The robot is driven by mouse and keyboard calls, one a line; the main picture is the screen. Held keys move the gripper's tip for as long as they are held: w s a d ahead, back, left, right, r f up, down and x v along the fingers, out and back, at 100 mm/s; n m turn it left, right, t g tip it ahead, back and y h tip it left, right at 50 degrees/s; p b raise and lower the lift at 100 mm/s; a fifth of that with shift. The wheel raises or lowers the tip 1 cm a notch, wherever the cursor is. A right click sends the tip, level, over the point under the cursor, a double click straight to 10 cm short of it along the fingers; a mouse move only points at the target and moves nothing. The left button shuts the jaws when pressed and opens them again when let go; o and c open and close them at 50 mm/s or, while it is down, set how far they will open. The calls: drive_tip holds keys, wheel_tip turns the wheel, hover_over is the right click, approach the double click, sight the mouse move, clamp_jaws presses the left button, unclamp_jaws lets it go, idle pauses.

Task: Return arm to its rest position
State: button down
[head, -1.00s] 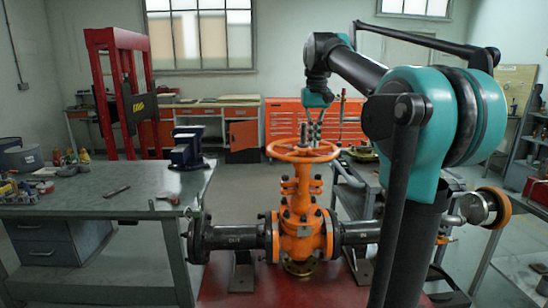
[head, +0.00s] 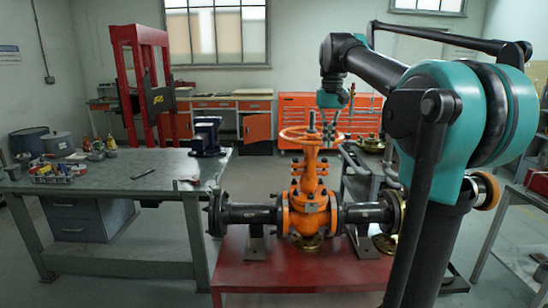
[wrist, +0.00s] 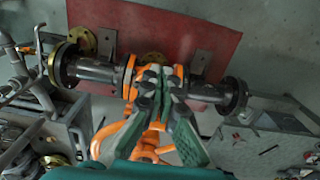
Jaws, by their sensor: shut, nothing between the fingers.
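The gate valve is orange, with its body (head: 308,215) upright between two dark flanged pipes. Its orange handwheel (head: 298,134) lies level on top around the stem. In the head view my gripper (head: 331,138) hangs pointing down by the right side of the handwheel, small and partly overlapping it. In the wrist view my gripper's fingers (wrist: 163,78) are together with nothing between them. They cover part of the valve, and the handwheel (wrist: 99,140) shows beside and behind them. Whether the fingers touch the wheel is not clear.
The valve stands on a red platform (head: 270,272). A grey workbench (head: 100,185) with a vise (head: 207,137) and tools stands at left. A red press frame (head: 120,85) and orange cabinets (head: 300,112) are behind. Shelving stands at right. Floor shows between bench and cabinets.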

drive_tip(key=s+f+t, duration=0.1)
drive_tip(key=s+f, duration=0.6)
drive_tip(key=f, duration=0.5)
drive_tip(key=s+d+f+t, duration=0.1)
drive_tip(key=s+f, duration=0.6)
drive_tip(key=f, duration=0.6)
drive_tip(key=s+d+f+t, duration=0.1)
drive_tip(key=s+f+t, duration=0.1)
drive_tip(key=s+f, duration=0.6)
wheel_tip(320, 180, down, 5)
drive_tip(key=shift+d+f, duration=0.15)
drive_tip(key=shift+d, duration=0.1)
drive_tip(key=shift+s, duration=0.1)
